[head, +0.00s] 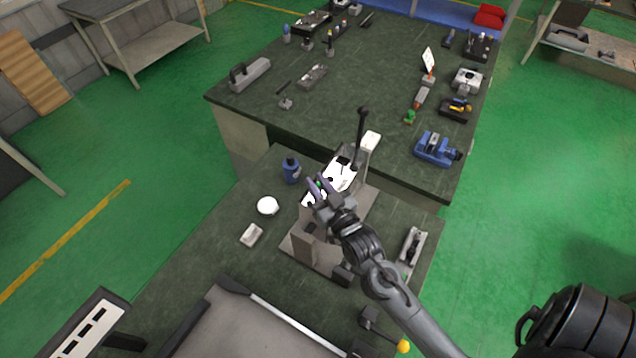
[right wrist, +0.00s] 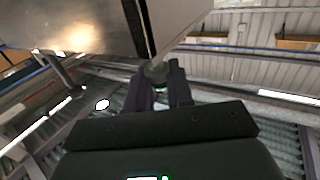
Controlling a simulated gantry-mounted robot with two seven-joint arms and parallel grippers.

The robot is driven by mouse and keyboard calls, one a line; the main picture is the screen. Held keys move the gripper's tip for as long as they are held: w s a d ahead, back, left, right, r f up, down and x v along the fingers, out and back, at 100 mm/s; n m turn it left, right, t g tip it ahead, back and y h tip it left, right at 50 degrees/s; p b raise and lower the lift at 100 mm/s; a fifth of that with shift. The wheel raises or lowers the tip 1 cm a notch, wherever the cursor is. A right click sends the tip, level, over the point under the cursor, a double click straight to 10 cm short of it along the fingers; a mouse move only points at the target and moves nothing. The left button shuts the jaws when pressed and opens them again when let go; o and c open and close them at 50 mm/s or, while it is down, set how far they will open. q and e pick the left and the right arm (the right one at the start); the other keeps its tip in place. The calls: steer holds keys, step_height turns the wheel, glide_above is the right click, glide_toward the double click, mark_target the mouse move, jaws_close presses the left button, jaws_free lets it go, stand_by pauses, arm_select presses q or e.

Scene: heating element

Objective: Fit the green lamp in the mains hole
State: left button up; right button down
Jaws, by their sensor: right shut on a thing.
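My right gripper (head: 317,186) is at the white front panel (head: 341,175) of a device standing on the near bench. It is shut on the green lamp (head: 319,184), of which only a small green spot shows between the fingers. In the right wrist view the gripper fingers (right wrist: 163,88) close around a small, dull grey-green piece (right wrist: 157,72) right by the edge of a large panel (right wrist: 90,22). The mains hole cannot be made out; the gripper covers part of the panel. I cannot tell whether the lamp touches it. My left gripper is not in view.
A blue bottle (head: 291,171), a white round item (head: 267,206) and a small white box (head: 251,235) stand left of the device. A black lever (head: 360,135) rises behind the panel. A blue tool (head: 436,149) and several others lie on the far bench.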

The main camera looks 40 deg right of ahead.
steer(key=shift+p, duration=0.35)
stand_by(0.5)
steer(key=shift+f+b, duration=0.3)
steer(key=shift+f, duration=0.25)
steer(key=shift+f+b, duration=0.55)
steer(key=shift+f, duration=0.65)
steer(key=c, duration=1.2)
jaws_free()
steer(key=shift+o, duration=1.4)
steer(key=shift+s+a+f, duration=0.1)
steer(key=shift+s, duration=0.4)
steer(key=b+v, duration=0.1)
steer(key=v, duration=0.8)
steer(key=shift+s+r, duration=0.2)
steer(key=shift+s, duration=0.2)
